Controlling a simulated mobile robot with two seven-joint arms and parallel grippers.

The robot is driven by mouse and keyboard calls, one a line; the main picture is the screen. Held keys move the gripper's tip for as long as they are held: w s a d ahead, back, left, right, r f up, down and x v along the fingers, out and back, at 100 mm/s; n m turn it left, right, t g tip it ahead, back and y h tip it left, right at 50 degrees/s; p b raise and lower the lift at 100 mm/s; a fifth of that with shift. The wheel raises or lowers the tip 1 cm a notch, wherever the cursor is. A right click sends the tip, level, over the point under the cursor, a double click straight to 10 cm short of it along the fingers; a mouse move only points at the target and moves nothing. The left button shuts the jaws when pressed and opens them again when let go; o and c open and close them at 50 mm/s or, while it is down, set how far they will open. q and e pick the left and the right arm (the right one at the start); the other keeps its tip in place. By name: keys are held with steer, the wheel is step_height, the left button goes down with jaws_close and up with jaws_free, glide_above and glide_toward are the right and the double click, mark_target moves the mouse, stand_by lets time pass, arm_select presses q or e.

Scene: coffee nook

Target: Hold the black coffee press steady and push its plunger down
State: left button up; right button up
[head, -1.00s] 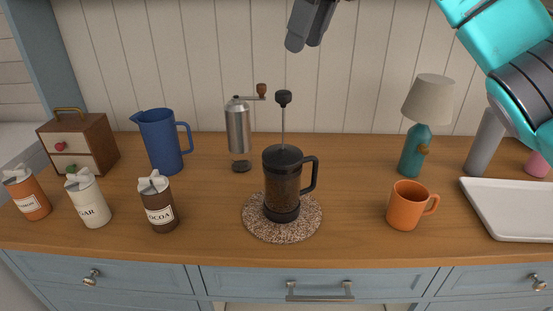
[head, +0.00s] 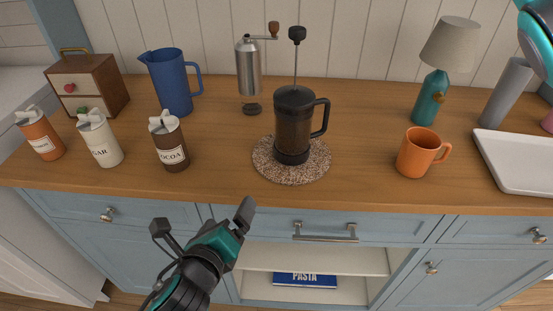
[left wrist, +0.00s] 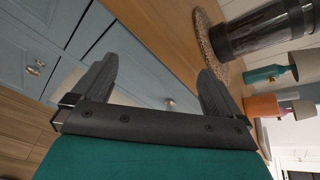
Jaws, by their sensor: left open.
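The black coffee press (head: 294,122) stands upright on a round speckled mat (head: 263,165) on the wooden counter. Its plunger knob (head: 297,34) is raised on a long thin rod, and its handle points right. My left gripper (head: 203,228) is open and empty in front of the counter's drawers, below and to the left of the press, touching nothing. In the left wrist view the two fingers of the left gripper (left wrist: 160,88) are spread apart, and the lower part of the press (left wrist: 265,28) shows at upper right. My right gripper is out of view; only a piece of my arm shows at the upper right.
Counter in front of the mat is narrow.

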arm_select(q)
steer(key=r+m, duration=0.1)
steer(key=m, duration=0.1)
steer(key=w+d+r+m+t, duration=0.1)
steer(key=r+m, duration=0.1)
steer(key=w+r+m, duration=0.1)
steer(key=r+m, duration=0.1)
steer(key=shift+d+r+m+t, duration=0.25)
steer(key=shift+d+m+t, duration=0.1)
steer(key=shift+m+t, duration=0.05)
steer(key=m+t+h, duration=0.2)
glide_toward(293, 118)
step_height(293, 118, down, 3)
steer(key=w, duration=0.2)
steer(key=x, duration=1.1)
steer(key=shift+w+r, duration=0.15)
steer(key=shift+w, duration=0.2)
